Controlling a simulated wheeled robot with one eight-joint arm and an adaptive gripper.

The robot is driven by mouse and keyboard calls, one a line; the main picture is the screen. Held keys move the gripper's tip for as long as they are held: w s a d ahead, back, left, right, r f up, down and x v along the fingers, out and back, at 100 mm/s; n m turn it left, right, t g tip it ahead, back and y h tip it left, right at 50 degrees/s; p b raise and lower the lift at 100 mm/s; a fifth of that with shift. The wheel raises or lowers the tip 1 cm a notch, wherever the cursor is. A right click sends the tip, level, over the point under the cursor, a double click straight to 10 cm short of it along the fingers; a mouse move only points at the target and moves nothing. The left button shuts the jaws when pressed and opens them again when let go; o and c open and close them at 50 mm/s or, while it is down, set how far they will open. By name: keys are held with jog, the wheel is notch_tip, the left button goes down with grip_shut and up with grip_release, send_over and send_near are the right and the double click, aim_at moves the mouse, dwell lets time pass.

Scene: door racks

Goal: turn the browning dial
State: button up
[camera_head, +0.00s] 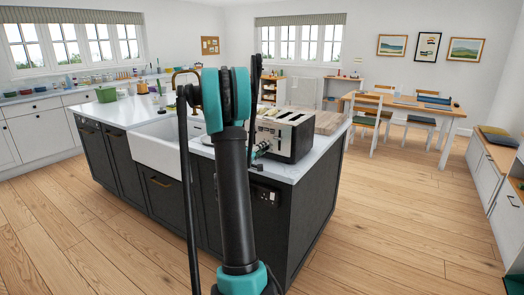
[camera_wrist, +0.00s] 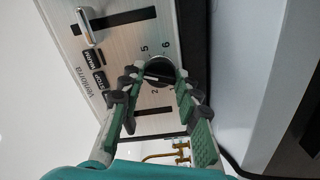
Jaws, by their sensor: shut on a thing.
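The toaster (camera_head: 290,131), silver and black with two long slots, stands on the island's white worktop. In the wrist view its brushed metal panel (camera_wrist: 118,42) is seen close up and turned sideways. The round browning dial (camera_wrist: 157,66) is dark with a silver rim and has numbers printed around it. My gripper (camera_wrist: 156,76) is shut on the dial, one finger at each side. In the head view my gripper (camera_head: 262,149) is at the toaster's near face, mostly hidden behind my arm, and the dial cannot be made out there.
A slider lever (camera_wrist: 88,27) and several small black buttons (camera_wrist: 98,76) share the panel. A wooden board (camera_head: 328,122) lies behind the toaster. A white sink (camera_head: 160,148) and brass tap (camera_head: 187,76) are to the left. The floor at right is clear.

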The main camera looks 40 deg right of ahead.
jog(key=o, duration=1.2)
jog(key=shift+c, duration=0.2)
jog(key=shift+a, duration=0.1)
jog(key=v, duration=1.2)
jog(key=shift+s+f, duration=0.15)
